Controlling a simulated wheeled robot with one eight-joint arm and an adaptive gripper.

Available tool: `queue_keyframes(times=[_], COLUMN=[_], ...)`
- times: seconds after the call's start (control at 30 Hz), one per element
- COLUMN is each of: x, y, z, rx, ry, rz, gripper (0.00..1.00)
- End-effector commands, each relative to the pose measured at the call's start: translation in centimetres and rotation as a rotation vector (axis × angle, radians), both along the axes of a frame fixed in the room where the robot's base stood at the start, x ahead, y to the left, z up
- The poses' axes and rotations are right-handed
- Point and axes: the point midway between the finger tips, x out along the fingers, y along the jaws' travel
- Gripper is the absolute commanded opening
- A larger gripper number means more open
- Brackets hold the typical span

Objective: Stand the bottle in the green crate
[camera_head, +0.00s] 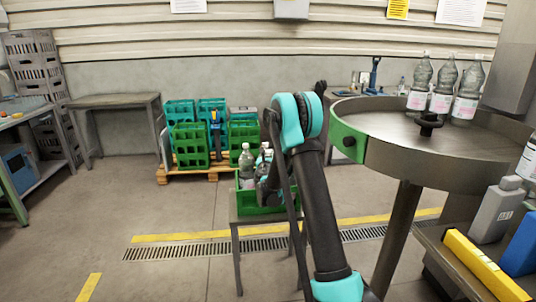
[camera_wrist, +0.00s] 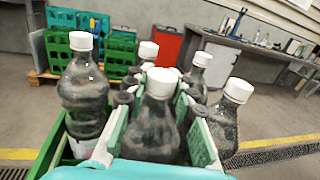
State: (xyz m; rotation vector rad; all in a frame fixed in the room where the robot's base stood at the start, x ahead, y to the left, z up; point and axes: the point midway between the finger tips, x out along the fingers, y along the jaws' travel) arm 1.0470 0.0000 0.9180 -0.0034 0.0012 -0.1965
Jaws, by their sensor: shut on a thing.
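My gripper (camera_wrist: 160,112) is shut on a clear bottle with a white cap (camera_wrist: 157,128), one finger on each side of it. The held bottle looks upright; its lower part is hidden by my gripper. The green crate (camera_wrist: 46,150) shows its left wall in the wrist view. In the head view the green crate (camera_head: 275,209) sits on a small stand, and my arm covers part of it. My gripper (camera_head: 264,190) is at the crate there. Whether the held bottle touches the crate floor is hidden.
Other white-capped bottles stand around my fingers: one at left (camera_wrist: 84,92), one at right (camera_wrist: 227,122), others behind. A round steel table (camera_head: 385,122) with several bottles is at right. Stacked crates (camera_head: 190,146) on a pallet are behind. Floor at left is clear.

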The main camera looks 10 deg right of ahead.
Motion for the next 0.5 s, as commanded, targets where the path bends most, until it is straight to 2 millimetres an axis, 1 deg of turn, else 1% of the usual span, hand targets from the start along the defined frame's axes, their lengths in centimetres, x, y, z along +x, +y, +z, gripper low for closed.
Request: queue_keyframes(times=[0.03, 0.2, 0.5], x=[0.00, 0.00, 0.01], y=[0.00, 0.01, 0.01], z=[-0.16, -0.10, 0.00], rx=[0.000, 0.000, 0.000], ry=[0.000, 0.000, 0.000], rz=[0.000, 0.000, 0.000], gripper=[0.24, 0.45, 0.46])
